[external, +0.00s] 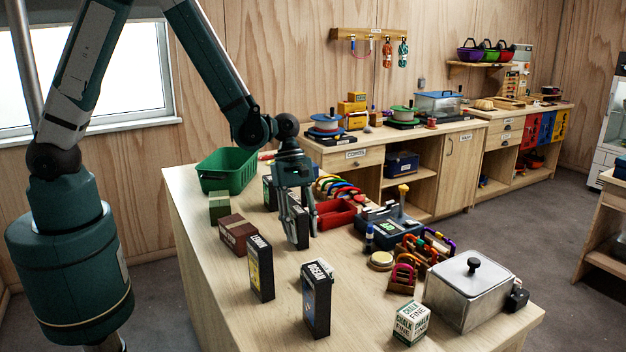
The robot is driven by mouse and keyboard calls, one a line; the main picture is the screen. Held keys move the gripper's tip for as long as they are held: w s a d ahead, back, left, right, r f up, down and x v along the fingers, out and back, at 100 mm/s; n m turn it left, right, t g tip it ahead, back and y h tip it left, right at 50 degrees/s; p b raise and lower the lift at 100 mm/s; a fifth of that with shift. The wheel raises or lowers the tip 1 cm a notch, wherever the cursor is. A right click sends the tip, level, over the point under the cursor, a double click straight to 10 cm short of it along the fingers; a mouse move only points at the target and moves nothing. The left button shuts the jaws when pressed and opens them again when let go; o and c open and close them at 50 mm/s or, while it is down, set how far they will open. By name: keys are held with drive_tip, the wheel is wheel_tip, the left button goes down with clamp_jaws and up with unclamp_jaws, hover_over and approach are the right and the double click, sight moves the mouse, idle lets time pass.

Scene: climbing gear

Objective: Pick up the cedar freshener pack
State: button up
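My gripper (300,222) points down over the left part of the wooden table. Its two fingers are apart, with a dark upright pack (300,240) at the fingertips. I cannot tell whether the fingers press on it. Similar dark packs stand in front: one with a yellowish panel (260,270) and one with a blue-grey panel (316,302). Another dark pack (269,193) stands behind, partly hidden by my gripper. Their labels are too small to read surely, so I cannot tell which is the cedar freshener pack.
A brown box (237,236) and a green box (219,207) stand left of my gripper, before a green bin (228,172). A red tray (334,214), coloured carabiners (425,246), a chalk box (410,322) and a metal box (470,295) lie to the right. The front left tabletop is clear.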

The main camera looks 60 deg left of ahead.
sight(301, 213)
drive_tip(key=c, duration=0.7)
drive_tip(key=shift+r, duration=0.2)
drive_tip(key=shift+r, duration=4.85)
